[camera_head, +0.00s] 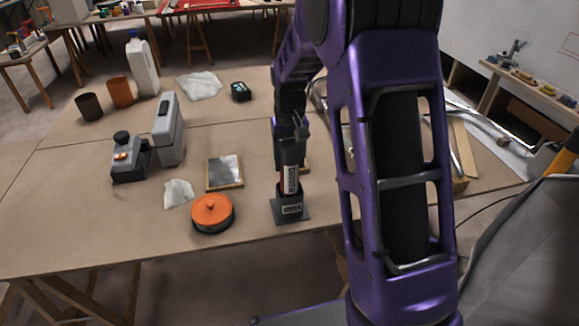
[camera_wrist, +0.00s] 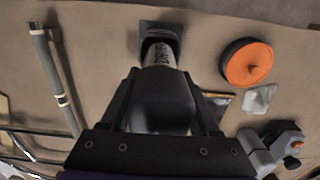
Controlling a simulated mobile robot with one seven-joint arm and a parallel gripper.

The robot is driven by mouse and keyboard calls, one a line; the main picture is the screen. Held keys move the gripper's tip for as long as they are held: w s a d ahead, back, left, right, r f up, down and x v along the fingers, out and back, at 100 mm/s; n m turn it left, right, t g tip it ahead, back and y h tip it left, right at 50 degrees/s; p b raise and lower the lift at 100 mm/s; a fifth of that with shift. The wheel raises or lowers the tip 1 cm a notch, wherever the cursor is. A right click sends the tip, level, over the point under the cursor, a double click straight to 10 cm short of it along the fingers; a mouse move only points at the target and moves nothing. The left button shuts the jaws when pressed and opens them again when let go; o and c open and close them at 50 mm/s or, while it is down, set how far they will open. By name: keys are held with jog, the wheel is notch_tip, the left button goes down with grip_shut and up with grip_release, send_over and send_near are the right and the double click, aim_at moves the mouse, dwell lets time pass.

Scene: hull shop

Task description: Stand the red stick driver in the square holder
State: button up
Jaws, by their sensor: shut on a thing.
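The red stick driver (camera_head: 290,180) has a white label with dark lettering and stands about upright below my gripper (camera_head: 289,148). My gripper is shut on its upper part. The square holder (camera_head: 291,210), dark grey with a small label and a flat base plate, stands near the table's front edge. The driver's lower end meets the holder's top and looks to be in its mouth; how deep is hidden. In the wrist view the driver (camera_wrist: 161,54) runs from between my fingers (camera_wrist: 161,80) to the holder (camera_wrist: 150,27), covering most of it.
An orange-lidded round tin (camera_head: 212,212) is left of the holder. Metal tubes (camera_head: 467,150) lie at the right. The table's front edge is close to the holder.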

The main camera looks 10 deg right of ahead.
aim_at(289, 141)
jog(key=shift+f, duration=0.95)
jog(key=shift+f, duration=0.15)
jog(key=o, duration=1.4)
notch_tip(289, 141, up, 12)
jog(key=shift+r+p, duration=0.2)
jog(key=shift+p, duration=0.25)
